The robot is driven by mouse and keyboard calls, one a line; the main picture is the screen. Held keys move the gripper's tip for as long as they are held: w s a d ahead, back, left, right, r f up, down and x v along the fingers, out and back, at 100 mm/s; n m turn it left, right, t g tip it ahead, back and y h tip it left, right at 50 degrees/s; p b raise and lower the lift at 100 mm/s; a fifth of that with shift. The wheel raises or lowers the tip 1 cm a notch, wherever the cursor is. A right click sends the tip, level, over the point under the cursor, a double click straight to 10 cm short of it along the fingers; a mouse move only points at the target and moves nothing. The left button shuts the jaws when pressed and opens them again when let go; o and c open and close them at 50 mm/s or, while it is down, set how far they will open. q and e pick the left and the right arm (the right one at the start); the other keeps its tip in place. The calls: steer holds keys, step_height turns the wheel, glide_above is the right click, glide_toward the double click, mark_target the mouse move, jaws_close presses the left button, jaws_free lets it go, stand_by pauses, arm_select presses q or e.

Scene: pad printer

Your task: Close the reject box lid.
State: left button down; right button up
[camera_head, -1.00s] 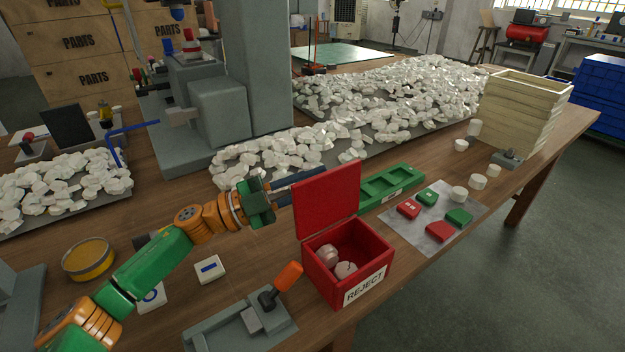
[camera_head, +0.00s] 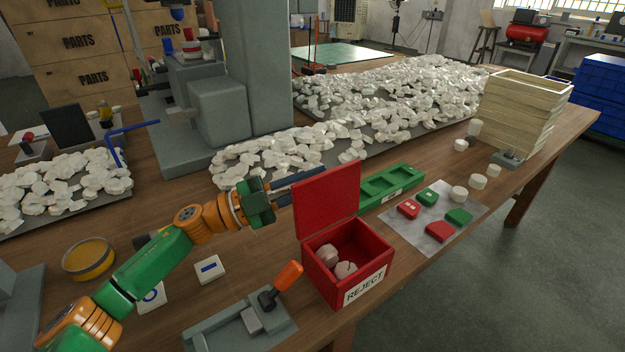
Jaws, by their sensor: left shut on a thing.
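The red reject box (camera_head: 373,262) stands near the front edge of the table, with a white REJECT label on its front. Its red lid (camera_head: 328,202) is open and stands roughly upright at the back of the box. Several pale round pieces (camera_head: 338,262) lie inside. My left gripper (camera_head: 306,184) reaches in from the left at the lid's upper left edge. It is shut on the lid, with the ends of its dark fingers partly hidden behind the lid. My right gripper is not in view.
A green tray (camera_head: 408,178) lies right behind the box. A grey fixture with an orange-handled lever (camera_head: 288,276) sits close on the left front. A mat (camera_head: 412,236) with red and green pieces lies on the right. The grey printer (camera_head: 222,112) stands behind my left arm.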

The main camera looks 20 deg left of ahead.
mark_target(341, 194)
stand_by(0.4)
